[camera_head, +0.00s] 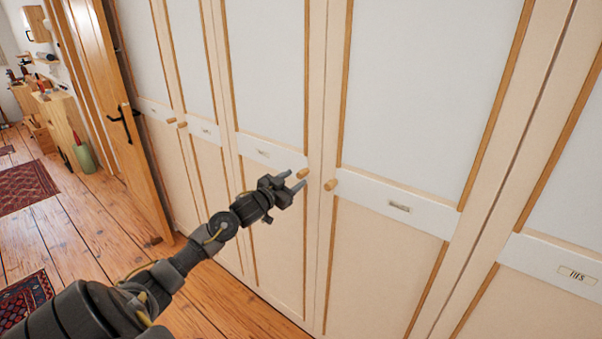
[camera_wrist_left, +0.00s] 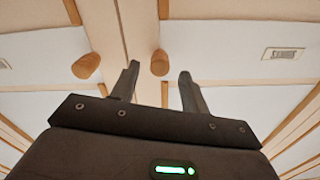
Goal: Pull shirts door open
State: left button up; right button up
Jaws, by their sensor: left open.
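A row of cream wardrobe doors with wooden knobs and small label plates runs across the head view; the plates are too small to read surely. Two knobs face each other across a seam: the left knob (camera_head: 303,174) on the left door (camera_head: 277,95) and the right knob (camera_head: 330,185) on the right door (camera_head: 425,90). My left gripper (camera_head: 294,180) is open and empty just in front of the left knob. In the left wrist view a knob (camera_wrist_left: 160,62) shows between and beyond the fingertips (camera_wrist_left: 159,72), apparently untouched. The doors look shut. My right gripper is out of view.
A wooden room door (camera_head: 105,90) with a black handle stands open at the left. Beyond it are a wooden cabinet (camera_head: 62,122), a green bottle-like object (camera_head: 84,158) and rugs (camera_head: 25,187). Plank floor (camera_head: 95,225) lies clear before the wardrobe.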

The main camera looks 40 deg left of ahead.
aim_at(299, 176)
pick_arm(q)
jog(key=shift+w+p, duration=0.35)
jog(key=shift+w, duration=1.9)
grip_shut()
